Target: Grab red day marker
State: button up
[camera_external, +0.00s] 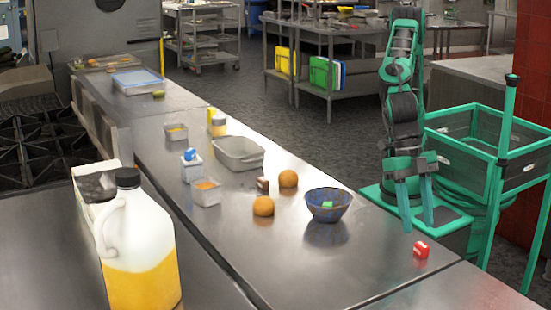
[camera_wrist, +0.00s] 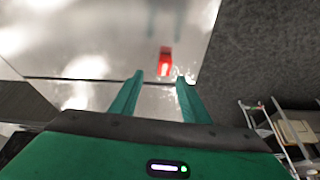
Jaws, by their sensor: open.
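The red day marker (camera_external: 421,249) is a small red block with a pale label, lying on the steel counter near its right edge. It also shows in the wrist view (camera_wrist: 165,62), beyond the fingertips and between their lines. My gripper (camera_external: 417,222) hangs with its fingers pointing down, above and just behind the marker in the external view. In the wrist view my gripper (camera_wrist: 158,77) is open, with nothing between its two green fingers. The marker is apart from both fingers.
A blue bowl (camera_external: 328,204) with a green item inside stands left of my gripper. Two round brown items (camera_external: 263,206) and metal trays (camera_external: 238,153) are farther left. A juice jug (camera_external: 139,240) stands at front left. The counter around the marker is clear.

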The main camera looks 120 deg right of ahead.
aim_at(420, 243)
jog(key=shift+s+d+x, duration=0.1)
jog(key=shift+s+x, duration=0.05)
jog(key=shift+x, duration=0.8)
jog(key=shift+s+d+x, duration=0.1)
jog(key=shift+d+x, duration=0.05)
jog(key=shift+x, duration=0.8)
jog(key=shift+s+d+x, duration=0.1)
jog(key=shift+s+x, duration=0.05)
jog(key=shift+x, duration=0.8)
jog(key=shift+f, duration=0.15)
grip_shut()
